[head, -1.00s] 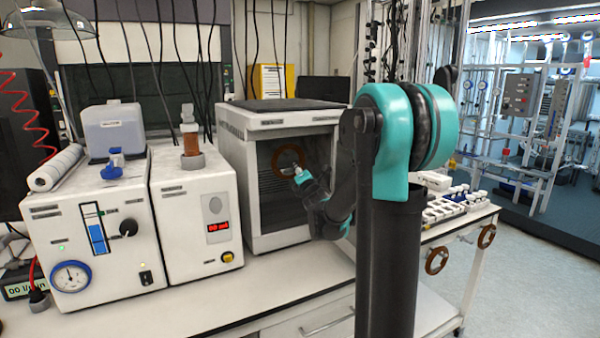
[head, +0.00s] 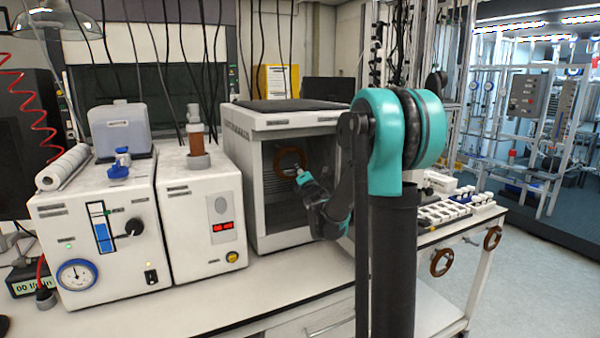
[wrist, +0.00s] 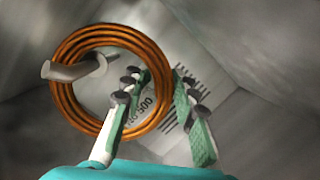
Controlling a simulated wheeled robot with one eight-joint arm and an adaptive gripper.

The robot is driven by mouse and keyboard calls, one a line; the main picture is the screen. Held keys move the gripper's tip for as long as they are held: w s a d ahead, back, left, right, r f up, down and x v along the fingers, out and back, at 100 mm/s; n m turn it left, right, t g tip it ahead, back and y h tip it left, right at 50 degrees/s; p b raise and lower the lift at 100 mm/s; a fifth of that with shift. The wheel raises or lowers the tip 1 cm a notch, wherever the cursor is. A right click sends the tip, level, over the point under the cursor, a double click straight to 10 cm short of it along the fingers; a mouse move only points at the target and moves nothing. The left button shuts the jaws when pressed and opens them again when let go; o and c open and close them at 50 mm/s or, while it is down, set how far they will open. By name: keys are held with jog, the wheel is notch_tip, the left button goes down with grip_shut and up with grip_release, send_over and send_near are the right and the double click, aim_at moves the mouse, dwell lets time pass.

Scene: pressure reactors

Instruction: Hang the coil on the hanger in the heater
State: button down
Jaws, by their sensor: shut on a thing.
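The coil, an orange-brown ring of several turns, shows in the wrist view (wrist: 64,98) and inside the heater in the head view (head: 290,149). The heater (head: 238,190) is a white box with an open front. The hanger (wrist: 72,70), a grey metal peg with a widened end, passes through the coil's ring in the wrist view, its end overlapping the coil's left side. My gripper (wrist: 158,82) has its fingers on either side of the coil's right side and is shut on it. In the head view my gripper (head: 302,174) reaches into the heater opening.
Two more coils hang at the bench's right side, one nearer (head: 441,262) and one farther (head: 492,237). White devices (head: 200,220) stand left of the heater. A tray of small parts (head: 445,212) lies to the right. Heater walls surround my gripper closely.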

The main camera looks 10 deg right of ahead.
jog(key=c, duration=1.1)
grip_release()
jog(key=shift+s, duration=0.1)
